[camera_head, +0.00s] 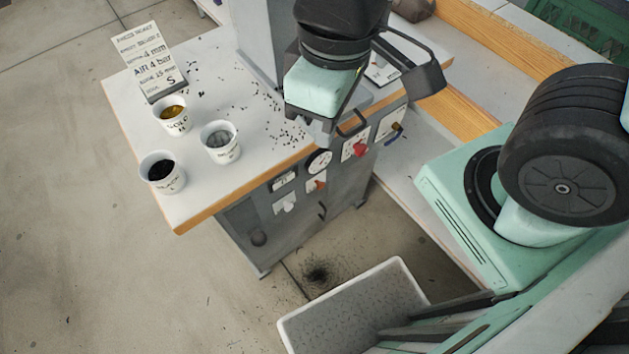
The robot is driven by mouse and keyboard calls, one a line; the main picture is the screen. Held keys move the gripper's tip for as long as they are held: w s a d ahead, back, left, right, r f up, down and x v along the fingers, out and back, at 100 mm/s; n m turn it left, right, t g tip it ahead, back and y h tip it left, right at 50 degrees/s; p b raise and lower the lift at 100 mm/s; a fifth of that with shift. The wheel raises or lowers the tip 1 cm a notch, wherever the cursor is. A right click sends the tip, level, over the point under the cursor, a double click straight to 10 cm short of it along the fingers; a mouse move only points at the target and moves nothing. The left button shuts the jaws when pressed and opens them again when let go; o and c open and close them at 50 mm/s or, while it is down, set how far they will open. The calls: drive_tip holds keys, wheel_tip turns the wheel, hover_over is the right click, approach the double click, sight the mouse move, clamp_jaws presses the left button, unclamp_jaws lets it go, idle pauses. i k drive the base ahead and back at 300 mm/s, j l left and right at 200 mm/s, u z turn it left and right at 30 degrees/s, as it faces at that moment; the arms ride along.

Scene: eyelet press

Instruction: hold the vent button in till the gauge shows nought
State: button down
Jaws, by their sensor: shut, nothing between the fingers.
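The gauge (319,162) is a small white round dial on the front panel of the grey press cabinet (240,215), under the bench top. Its needle is too small to read. My gripper (322,139) hangs from my wrist over the front edge of the bench, just above the gauge in the picture. Its fingers look shut, with nothing seen between them. I cannot tell whether it touches the panel. I cannot make out the vent button; red controls show right of the gauge (360,149) and below it (317,183).
On the bench (205,190) stand cups with amber (173,118), grey (221,144) and black (162,175) contents, beside a printed card (149,62). Dark bits are scattered there. Open floor lies at left.

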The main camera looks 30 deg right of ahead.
sight(320, 185)
drive_tip(key=j+z, duration=0.3)
drive_tip(key=j, duration=0.5)
drive_tip(key=j+z, duration=0.3)
drive_tip(key=j, duration=0.45)
drive_tip(key=k+j+z, duration=0.15)
drive_tip(key=j, duration=0.2)
drive_tip(key=k+j+z, duration=0.1)
drive_tip(key=j, duration=0.25)
drive_tip(key=k+j+z, duration=0.15)
drive_tip(key=j, duration=0.2)
drive_tip(key=i+j, duration=0.35)
drive_tip(key=j, duration=0.1)
